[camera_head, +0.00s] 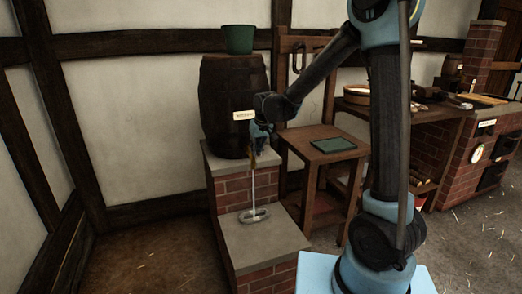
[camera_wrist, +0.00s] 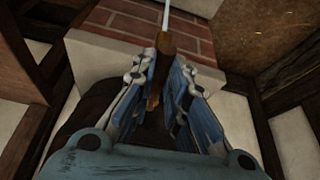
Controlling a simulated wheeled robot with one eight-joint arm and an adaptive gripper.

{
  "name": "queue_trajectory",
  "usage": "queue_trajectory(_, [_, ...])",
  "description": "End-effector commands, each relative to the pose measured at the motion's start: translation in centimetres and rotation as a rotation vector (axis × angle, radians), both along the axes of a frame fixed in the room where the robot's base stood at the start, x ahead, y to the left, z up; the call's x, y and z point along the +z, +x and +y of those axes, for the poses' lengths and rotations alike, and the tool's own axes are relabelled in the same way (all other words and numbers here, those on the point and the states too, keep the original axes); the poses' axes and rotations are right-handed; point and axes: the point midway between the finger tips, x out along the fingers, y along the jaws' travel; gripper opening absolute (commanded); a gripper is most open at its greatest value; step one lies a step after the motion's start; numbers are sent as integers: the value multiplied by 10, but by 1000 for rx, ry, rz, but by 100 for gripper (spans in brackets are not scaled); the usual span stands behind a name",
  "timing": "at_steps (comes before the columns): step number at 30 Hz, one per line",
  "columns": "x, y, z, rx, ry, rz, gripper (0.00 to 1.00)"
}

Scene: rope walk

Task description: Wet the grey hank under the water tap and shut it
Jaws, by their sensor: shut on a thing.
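The grey hank (camera_head: 254,215) lies as a pale flattened loop on the lower stone slab of the brick stand. A thin white stream of water (camera_head: 254,190) falls straight onto it from the tap, and its upper end shows in the wrist view (camera_wrist: 166,16). The wooden tap (camera_wrist: 165,45) is at the front of the dark barrel (camera_head: 232,90). My gripper (camera_head: 261,143) is at the tap, above the hank. In the wrist view its blue fingers close around the brown wood of the tap; the exact grip point is partly hidden.
A green bucket (camera_head: 238,39) stands on the barrel. The stand has a lower slab (camera_head: 268,240) in front. Right of it is a wooden stool (camera_head: 318,152) with a green tray (camera_head: 333,145). A workbench (camera_head: 405,125) stands further right. The floor at left is clear.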

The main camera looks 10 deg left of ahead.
Motion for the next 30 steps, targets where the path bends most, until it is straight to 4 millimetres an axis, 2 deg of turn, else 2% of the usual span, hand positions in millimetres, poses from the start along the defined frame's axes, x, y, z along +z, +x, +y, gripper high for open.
queue_trajectory(3, [1,4,-1,-5,-1,-6,0])
queue_trajectory(4, [1,4,-1,-5,-1,-6,21])
queue_trajectory(6, [1,3,-1,-4,-1,-6,34])
queue_trajectory(20, [7,-1,-1,-2,-1,-3,34])
queue_trajectory(30, [49,-14,-12,-2,-1,-3,34])
